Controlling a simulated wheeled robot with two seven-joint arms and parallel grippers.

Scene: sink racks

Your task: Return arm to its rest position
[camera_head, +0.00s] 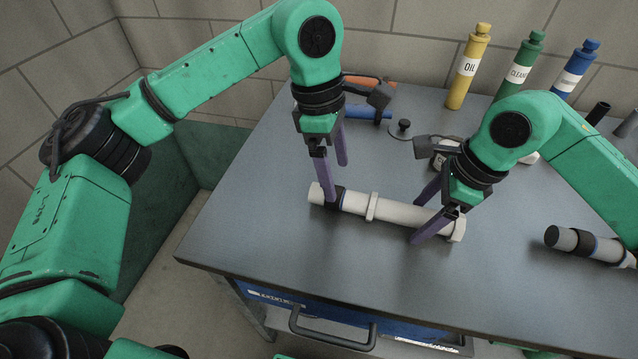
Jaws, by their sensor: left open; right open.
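My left gripper (337,182) has purple fingers and hangs open over the left part of a white pipe (390,211). One of its fingers reaches down near the black band on the pipe. My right gripper (424,221) is open at the right part of the same pipe, its fingers on either side of it. The pipe lies across the grey table (300,235). Whether the fingers touch the pipe I cannot tell. My green arms come in from the left and from the right.
A yellow oil bottle (468,68), a green cleaner bottle (524,62) and a blue bottle (575,68) stand at the back. An orange-handled tool (371,81) and a blue item (366,112) lie behind my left gripper. A grey tube (588,245) lies at the right. The table's front left is clear.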

